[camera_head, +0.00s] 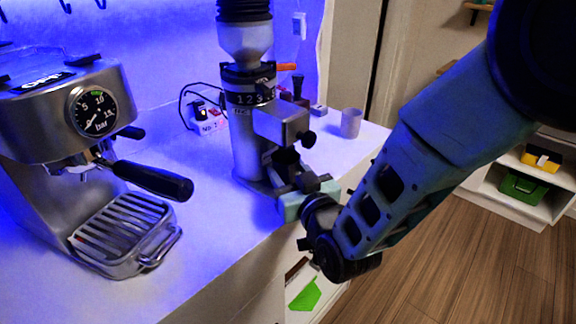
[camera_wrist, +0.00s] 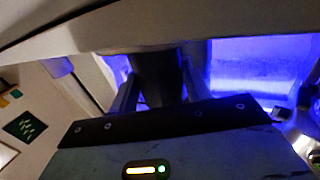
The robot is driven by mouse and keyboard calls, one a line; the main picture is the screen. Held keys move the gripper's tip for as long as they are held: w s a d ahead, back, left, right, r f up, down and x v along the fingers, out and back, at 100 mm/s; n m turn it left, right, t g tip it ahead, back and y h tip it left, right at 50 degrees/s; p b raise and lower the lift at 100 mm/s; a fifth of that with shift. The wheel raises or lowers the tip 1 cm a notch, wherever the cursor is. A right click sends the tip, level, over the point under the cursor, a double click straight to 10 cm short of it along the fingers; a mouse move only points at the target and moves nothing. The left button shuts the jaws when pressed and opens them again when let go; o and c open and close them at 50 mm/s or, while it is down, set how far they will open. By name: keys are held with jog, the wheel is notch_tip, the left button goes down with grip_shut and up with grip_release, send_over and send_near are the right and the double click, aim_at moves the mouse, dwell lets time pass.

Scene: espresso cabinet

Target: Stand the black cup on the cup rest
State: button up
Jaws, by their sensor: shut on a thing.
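My gripper (camera_head: 296,181) is at the counter's front edge, in front of the coffee grinder (camera_head: 248,150). In the wrist view its two fingers (camera_wrist: 158,92) are closed on the black cup (camera_wrist: 158,72), a dark shape between them. In the head view the cup is hard to tell apart from the dark grinder parts behind it. The cup rest, a slatted metal grate (camera_head: 124,222) under the espresso machine (camera_head: 60,125), lies to the left and is empty.
A black-handled portafilter (camera_head: 152,180) juts out above the grate. A pale cup (camera_head: 351,123) stands at the counter's back right. A small box with cables (camera_head: 210,122) is behind the grinder. The white counter (camera_head: 215,225) between grate and grinder is clear.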

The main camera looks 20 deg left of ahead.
jog(key=shift+f, duration=0.15)
jog(key=o, duration=1)
jog(key=shift+o, duration=0.2)
jog(key=o, duration=0.7)
jog(key=shift+c, duration=0.2)
jog(key=shift+s, duration=0.1)
jog(key=b+v, duration=0.3)
jog(key=v, duration=0.6)
